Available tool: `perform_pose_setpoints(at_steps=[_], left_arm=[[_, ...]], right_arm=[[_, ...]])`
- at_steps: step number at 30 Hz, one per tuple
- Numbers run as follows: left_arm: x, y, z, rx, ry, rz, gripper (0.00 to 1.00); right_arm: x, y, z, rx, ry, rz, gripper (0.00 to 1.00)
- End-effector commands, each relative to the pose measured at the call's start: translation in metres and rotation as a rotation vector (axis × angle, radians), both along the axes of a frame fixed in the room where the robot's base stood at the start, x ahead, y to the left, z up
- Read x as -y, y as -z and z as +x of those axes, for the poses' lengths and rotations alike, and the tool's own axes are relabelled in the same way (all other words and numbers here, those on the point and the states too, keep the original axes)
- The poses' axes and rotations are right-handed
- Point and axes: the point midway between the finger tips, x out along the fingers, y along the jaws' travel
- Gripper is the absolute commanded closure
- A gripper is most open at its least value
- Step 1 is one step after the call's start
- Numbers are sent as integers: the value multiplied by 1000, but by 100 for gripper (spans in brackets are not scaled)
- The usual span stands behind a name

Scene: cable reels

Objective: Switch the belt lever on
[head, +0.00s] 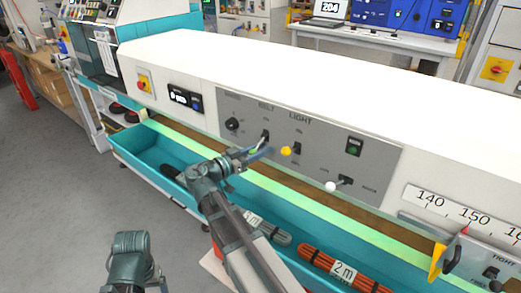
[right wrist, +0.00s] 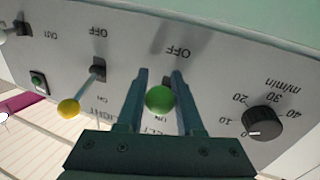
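The belt lever with a green knob (right wrist: 160,100) sits under the BELT label on the grey control panel (head: 225,103). In the head view its slot (head: 265,135) shows, with the knob mostly covered by my gripper. My right gripper (right wrist: 158,75) has its two fingers on either side of the lever, past the knob. A narrow gap seems to show beside the knob, so the fingers look open around it. It also shows in the head view (head: 262,149). The lever's exact tilt is hard to tell. My left arm shows at the lower left; its fingers are out of sight.
The light lever with a yellow knob (head: 286,151) is close beside my right gripper. A dial (head: 232,124), a white-knobbed lever (head: 330,186) and a green button (head: 353,146) share the panel. A teal tray (head: 150,158) with cable coils (head: 340,270) lies below.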

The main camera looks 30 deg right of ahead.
Motion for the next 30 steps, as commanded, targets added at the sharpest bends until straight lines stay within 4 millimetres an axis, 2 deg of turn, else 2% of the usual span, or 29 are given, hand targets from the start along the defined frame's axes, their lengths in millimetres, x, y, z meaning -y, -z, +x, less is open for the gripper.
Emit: perform_pose_setpoints(at_steps=[1,5,6,30], left_arm=[[0,0,0,0,0,0,16],[0,0,0,0,0,0,16],[0,0,0,0,0,0,16],[0,0,0,0,0,0,16]], right_arm=[[0,0,0,0,0,0,76],[0,0,0,0,0,0,99],[0,0,0,0,0,0,100],[0,0,0,0,0,0,100]])
